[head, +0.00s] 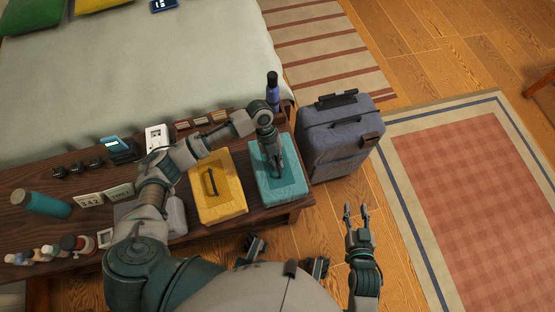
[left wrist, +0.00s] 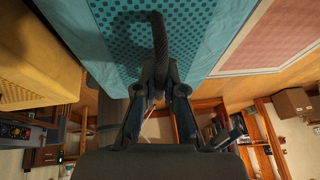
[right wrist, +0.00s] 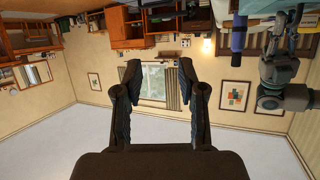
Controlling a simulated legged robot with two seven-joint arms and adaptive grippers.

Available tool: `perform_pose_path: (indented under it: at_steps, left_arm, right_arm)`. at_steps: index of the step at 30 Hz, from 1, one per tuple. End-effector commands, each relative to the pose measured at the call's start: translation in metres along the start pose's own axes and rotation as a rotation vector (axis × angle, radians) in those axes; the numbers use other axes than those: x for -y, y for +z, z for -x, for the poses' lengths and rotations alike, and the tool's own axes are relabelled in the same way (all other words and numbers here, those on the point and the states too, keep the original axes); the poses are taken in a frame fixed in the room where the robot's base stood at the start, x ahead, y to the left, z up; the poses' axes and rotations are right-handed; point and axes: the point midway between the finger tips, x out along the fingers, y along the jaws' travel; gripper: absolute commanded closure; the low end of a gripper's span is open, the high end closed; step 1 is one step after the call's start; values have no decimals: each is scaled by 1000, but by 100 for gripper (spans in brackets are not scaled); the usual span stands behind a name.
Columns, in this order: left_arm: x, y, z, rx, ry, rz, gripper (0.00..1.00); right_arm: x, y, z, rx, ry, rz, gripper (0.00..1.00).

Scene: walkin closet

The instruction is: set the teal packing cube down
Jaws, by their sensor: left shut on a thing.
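The teal packing cube (head: 291,187) is at the right end of the dark wooden bench (head: 294,212), beside the yellow packing cube (head: 230,202). I cannot tell whether its underside touches the bench top. My left gripper (head: 277,174) is above the teal cube, with its fingers shut on the cube's dark handle. In the left wrist view the handle (left wrist: 160,40) loops up from the teal dotted top (left wrist: 110,30) into the fingertips (left wrist: 160,88). My right gripper (head: 356,207) is open and empty over the floor, right of the bench.
A grey suitcase (head: 340,140) stands just right of the bench, close to the teal cube. A dark blue bottle (head: 272,92) stands behind the cube. A teal bottle (head: 42,204), small cards and several jars occupy the bench's left part. A checked rug (head: 475,190) lies at right.

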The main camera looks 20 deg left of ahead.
Motion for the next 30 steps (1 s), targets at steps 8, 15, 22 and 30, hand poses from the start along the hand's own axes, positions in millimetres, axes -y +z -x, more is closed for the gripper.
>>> perform_pose_path:
  at_steps: [8,15,22,30]
  left_arm:
    - [1,0,-1,7,4,1,69]
    - [0,1,0,5,2,1,66]
    - [1,0,19,8,-1,0,66]
    - [1,-1,80,9,-2,0,66]
  right_arm:
    - [-2,-1,0,-3,-1,-1,60]
    - [-1,0,-2,0,0,0,60]
    - [-2,8,3,62,3,2,60]
    - [-9,40,23,287,20,5,60]
